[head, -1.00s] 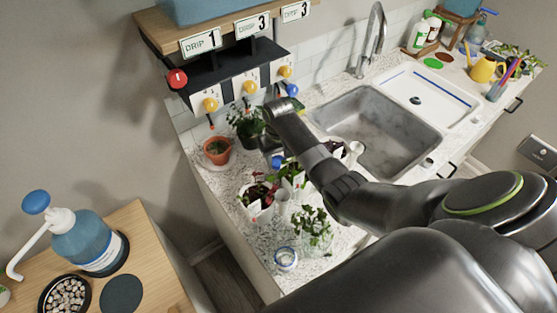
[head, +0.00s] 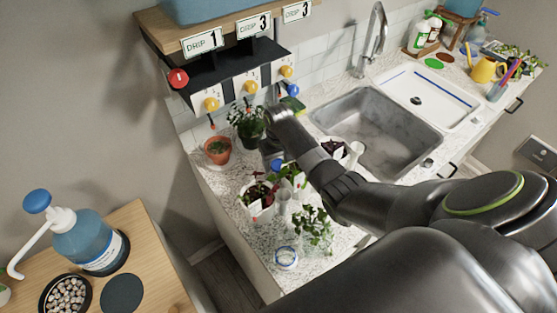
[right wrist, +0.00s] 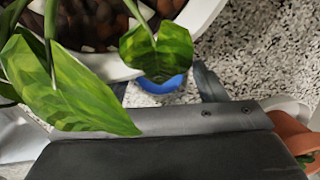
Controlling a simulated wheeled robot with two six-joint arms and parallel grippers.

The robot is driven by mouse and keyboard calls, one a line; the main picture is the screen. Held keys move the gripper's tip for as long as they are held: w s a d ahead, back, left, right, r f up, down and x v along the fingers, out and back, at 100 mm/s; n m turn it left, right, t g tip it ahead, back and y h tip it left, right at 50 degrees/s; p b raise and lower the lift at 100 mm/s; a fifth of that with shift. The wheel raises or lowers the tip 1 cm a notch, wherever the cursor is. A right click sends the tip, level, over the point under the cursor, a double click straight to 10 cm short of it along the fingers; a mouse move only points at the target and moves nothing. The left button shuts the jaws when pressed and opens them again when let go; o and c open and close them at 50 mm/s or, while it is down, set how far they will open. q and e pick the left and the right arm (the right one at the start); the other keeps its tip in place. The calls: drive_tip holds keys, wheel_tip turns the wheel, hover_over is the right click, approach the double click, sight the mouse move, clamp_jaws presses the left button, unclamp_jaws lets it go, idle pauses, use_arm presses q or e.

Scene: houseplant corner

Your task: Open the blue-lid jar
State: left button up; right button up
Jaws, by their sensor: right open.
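The blue lid (head: 277,163) shows as a small blue patch just under my right gripper (head: 269,148) in the head view, among potted plants. In the right wrist view the round blue lid (right wrist: 162,84) lies between my two dark fingers (right wrist: 163,92), partly covered by a green leaf. The fingers are open, one on each side of the lid; whether they touch it I cannot tell. The jar's body is hidden beneath lid, leaf and gripper. My left gripper is out of view.
White potted plants (head: 258,205) stand close in front of the gripper, a terracotta pot (head: 217,150) to its left. A clear blue-marked container (head: 286,258) stands near the counter's front edge. The sink (head: 372,128) lies behind my right arm.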

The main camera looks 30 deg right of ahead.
sight(279, 165)
drive_tip(key=shift+r, duration=0.2)
wheel_tip(279, 165, up, 12)
drive_tip(key=b, duration=0.2)
drive_tip(key=shift+d+f, duration=0.1)
